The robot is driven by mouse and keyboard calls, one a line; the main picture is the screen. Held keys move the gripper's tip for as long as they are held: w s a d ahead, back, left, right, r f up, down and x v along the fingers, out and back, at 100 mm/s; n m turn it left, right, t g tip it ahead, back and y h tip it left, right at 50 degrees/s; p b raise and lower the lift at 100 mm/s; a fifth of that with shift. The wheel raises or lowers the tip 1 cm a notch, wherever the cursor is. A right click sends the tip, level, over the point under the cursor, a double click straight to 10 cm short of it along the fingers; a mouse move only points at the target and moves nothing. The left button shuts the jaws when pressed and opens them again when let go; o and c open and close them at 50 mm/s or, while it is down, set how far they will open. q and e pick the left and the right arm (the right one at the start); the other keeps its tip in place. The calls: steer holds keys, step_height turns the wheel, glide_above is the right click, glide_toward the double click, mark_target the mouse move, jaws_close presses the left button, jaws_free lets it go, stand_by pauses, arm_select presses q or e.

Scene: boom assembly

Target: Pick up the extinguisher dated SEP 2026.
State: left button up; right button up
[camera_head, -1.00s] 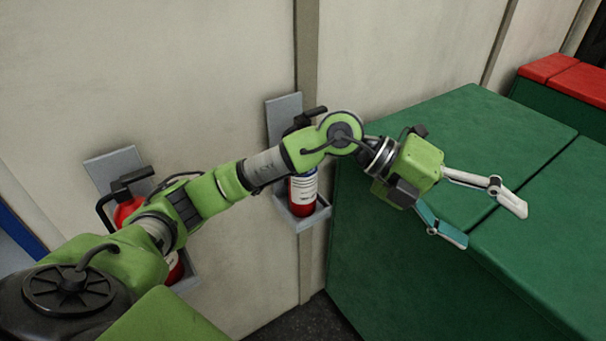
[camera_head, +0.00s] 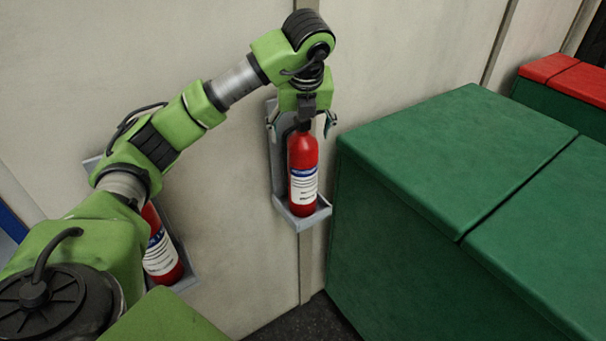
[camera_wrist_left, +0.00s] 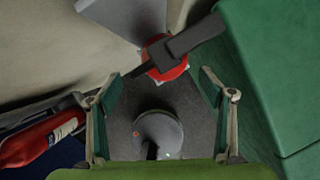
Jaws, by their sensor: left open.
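A red extinguisher (camera_head: 303,165) with a white and blue label stands upright in a grey wall bracket, left of the green cabinet. Its black handle and red top (camera_wrist_left: 166,60) show in the left wrist view. A second red extinguisher (camera_head: 161,245) sits in another bracket at the left, partly hidden by my left arm. The label dates are too small to read. My left gripper (camera_head: 301,122) points down at the top of the middle extinguisher, its open fingers spread to either side. In the left wrist view the gripper (camera_wrist_left: 162,88) is empty between its fingers. My right gripper is not in view.
A large green cabinet (camera_head: 400,235) stands close on the right of the middle extinguisher. A green box with a red top (camera_head: 565,75) is behind it. The grey bracket (camera_head: 306,219) and the pale wall (camera_head: 232,180) are close to the gripper.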

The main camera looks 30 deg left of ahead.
mark_target(301, 141)
arm_select(q)
steer(key=x, duration=0.3)
steer(key=shift+a+f+p, duration=0.2)
steer(key=shift+p, duration=0.2)
steer(key=shift+w+f+p, duration=0.15)
steer(key=shift+f+p, duration=0.2)
steer(key=shift+p, duration=0.05)
steer(key=x, duration=0.1)
steer(key=p+x, duration=0.1)
steer(key=x, duration=0.1)
steer(key=p+x, duration=0.1)
steer(key=shift+w+d+f, duration=0.15)
steer(key=shift+d+f, duration=0.05)
steer(key=shift+d, duration=0.15)
steer(key=shift+f, duration=0.25)
steer(key=c, duration=1.7)
steer(key=shift+w+r, duration=0.2)
steer(key=shift+r, duration=0.15)
jaws_close()
steer(key=shift+w+a+f, duration=0.1)
